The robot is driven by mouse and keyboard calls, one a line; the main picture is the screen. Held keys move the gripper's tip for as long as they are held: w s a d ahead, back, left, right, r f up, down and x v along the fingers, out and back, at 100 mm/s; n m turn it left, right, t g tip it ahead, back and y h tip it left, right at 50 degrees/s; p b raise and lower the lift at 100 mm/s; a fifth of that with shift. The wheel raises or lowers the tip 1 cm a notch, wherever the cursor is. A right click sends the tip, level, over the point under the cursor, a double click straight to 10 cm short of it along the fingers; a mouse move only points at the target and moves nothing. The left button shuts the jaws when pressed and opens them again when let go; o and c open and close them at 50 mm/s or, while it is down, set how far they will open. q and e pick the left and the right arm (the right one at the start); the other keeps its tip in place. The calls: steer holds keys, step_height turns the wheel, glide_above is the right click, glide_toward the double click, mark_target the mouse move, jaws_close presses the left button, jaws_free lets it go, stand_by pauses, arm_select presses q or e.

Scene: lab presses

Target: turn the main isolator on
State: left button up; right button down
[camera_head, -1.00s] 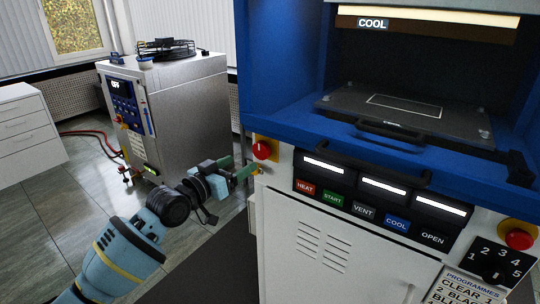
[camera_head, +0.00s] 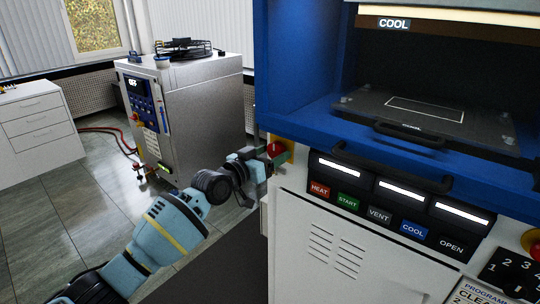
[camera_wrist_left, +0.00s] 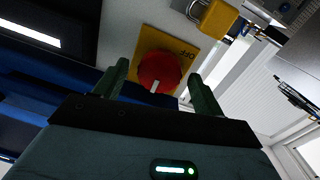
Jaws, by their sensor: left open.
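The main isolator is a red rotary knob (camera_head: 277,149) on a yellow plate (camera_wrist_left: 149,43) at the left front edge of the blue and white press. In the left wrist view the red knob (camera_wrist_left: 160,72) has a white pointer mark, and upside-down lettering that looks like OFF shows beside it. My left gripper (camera_head: 264,158) is at the knob. Its green fingers stand open, one on each side of the knob in the wrist view. I cannot tell whether they touch it. The right gripper is not in view.
A yellow padlock (camera_wrist_left: 217,18) hangs near the plate. The press has a row of buttons (camera_head: 380,218) and a white door (camera_head: 320,245). A grey cabinet unit (camera_head: 200,105) stands behind on the left, with red hoses. A white drawer unit (camera_head: 38,125) is at far left.

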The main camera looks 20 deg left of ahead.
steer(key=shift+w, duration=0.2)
arm_select(q)
steer(key=c, duration=1)
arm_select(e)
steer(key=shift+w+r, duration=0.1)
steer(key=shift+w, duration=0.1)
